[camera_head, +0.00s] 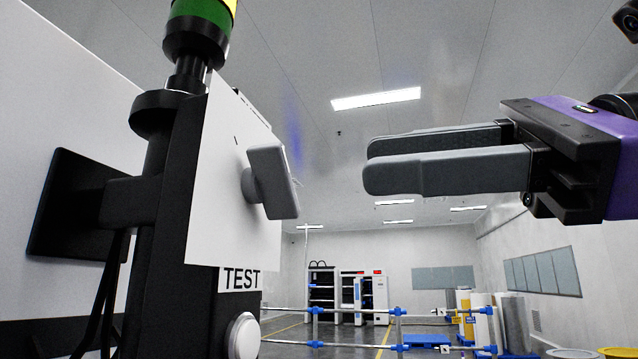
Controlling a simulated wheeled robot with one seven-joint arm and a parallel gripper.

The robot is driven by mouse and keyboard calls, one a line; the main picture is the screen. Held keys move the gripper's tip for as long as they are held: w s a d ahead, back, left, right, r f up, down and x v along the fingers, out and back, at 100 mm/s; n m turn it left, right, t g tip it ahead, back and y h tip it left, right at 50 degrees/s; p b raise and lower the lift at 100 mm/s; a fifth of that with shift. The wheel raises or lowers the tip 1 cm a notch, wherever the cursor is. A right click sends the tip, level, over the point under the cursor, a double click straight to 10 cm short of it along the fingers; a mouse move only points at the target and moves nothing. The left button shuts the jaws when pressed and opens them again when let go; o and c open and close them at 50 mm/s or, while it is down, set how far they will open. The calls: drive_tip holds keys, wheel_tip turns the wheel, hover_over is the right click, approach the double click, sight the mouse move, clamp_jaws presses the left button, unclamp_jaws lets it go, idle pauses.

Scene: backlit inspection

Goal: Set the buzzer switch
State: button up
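A grey switch handle (272,183) stands out from a white panel (222,200) on the left side of the head view. Its grip looks close to upright, leaning slightly. My gripper (372,166) is to the right of the handle, a little higher in the picture and clearly apart from it. Its two grey fingers point left toward the handle. They overlap in this view, so I cannot tell the gap between them. I see nothing held. A "TEST" label (240,279) is below the panel, with a round pale button (243,337) under it.
A signal light with a green segment (200,18) tops the dark post behind the panel. A black bracket plate (70,205) and cables are at left. The space between gripper and handle is clear. Blue-jointed rails (398,312) and cabinets (350,295) stand far back.

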sight(289, 175)
drive_tip(key=p+x, duration=0.2)
drive_tip(key=x, duration=0.4)
drive_tip(key=shift+a+f+p, duration=0.1)
drive_tip(key=shift+a+p, duration=0.3)
drive_tip(key=shift+w+a+f, duration=0.1)
drive_tip(key=shift+w+a, duration=0.05)
drive_tip(key=shift+a, duration=0.35)
clamp_jaws()
